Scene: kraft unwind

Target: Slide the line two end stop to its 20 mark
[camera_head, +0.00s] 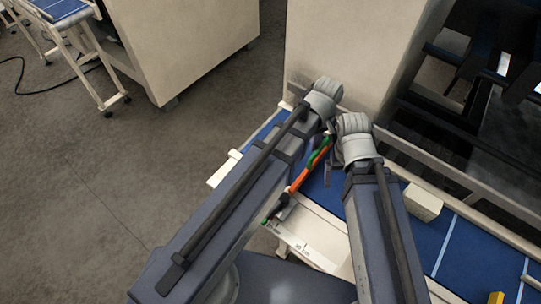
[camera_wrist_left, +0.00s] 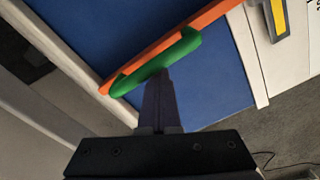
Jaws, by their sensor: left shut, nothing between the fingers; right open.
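The end stop appears to be an orange bar (camera_head: 303,180) lying slantwise across the blue belt, with a green handle (camera_head: 320,152) near its upper end. In the left wrist view the green handle (camera_wrist_left: 160,62) lies along the orange bar (camera_wrist_left: 195,22). My left gripper (camera_wrist_left: 158,78) is shut and empty, its fingertips right at the handle's near side; touching or just apart, I cannot tell. In the head view my left gripper (camera_head: 329,126) is mostly hidden by the wrists. My right gripper (camera_head: 332,168) is open near the bar, partly hidden under its wrist.
The blue belt (camera_head: 435,245) runs between pale rails. A pale rail with small markings (camera_head: 300,246) lies at the bar's lower end. A yellow marker (camera_wrist_left: 279,18) sits beside the bar's end. A cream block (camera_head: 423,201) stands at right, and a large cream cabinet (camera_head: 340,50) rises behind.

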